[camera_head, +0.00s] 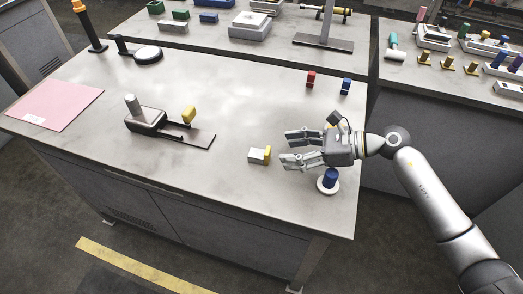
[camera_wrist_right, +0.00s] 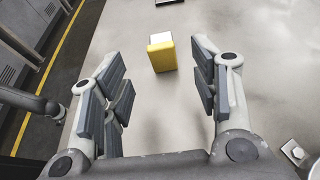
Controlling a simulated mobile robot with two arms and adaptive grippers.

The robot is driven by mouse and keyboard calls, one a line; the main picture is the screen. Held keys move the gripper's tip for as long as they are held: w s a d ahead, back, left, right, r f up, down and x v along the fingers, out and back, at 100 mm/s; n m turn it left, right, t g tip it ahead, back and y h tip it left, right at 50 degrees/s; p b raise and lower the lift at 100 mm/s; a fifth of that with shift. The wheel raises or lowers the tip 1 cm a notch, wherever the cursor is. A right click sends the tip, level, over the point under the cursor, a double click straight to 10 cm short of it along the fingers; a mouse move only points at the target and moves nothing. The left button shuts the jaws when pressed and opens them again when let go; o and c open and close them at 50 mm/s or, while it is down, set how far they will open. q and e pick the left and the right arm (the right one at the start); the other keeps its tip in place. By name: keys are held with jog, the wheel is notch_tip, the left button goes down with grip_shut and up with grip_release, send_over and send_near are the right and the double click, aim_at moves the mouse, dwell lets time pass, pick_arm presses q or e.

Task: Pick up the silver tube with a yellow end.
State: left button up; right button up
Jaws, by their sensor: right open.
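The silver tube with a yellow end (camera_head: 256,155) lies on the table near its front edge, its yellow end towards my right gripper. In the right wrist view its yellow end (camera_wrist_right: 163,57) faces me, and only a little of the pale body shows behind it. My right gripper (camera_head: 284,148) is open and empty, just to the right of the tube. In the wrist view the tube is beyond the fingertips, roughly between their lines, and does not touch them. My left gripper is not in view.
A blue cylinder on a white disc (camera_head: 328,182) stands close below my right gripper. A dark fixture (camera_head: 147,120) with a yellow block (camera_head: 189,114) is to the left. Small red (camera_head: 311,79) and blue (camera_head: 346,86) pieces stand behind.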

aim_at(270, 152)
jog(key=shift+x, duration=1)
jog(key=p+x, duration=0.1)
jog(key=x, duration=0.4)
jog(key=shift+w+a+f, duration=0.15)
jog(key=shift+a, duration=0.15)
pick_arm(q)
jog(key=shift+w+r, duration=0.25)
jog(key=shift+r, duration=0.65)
pick_arm(e)
jog(key=shift+d, duration=0.1)
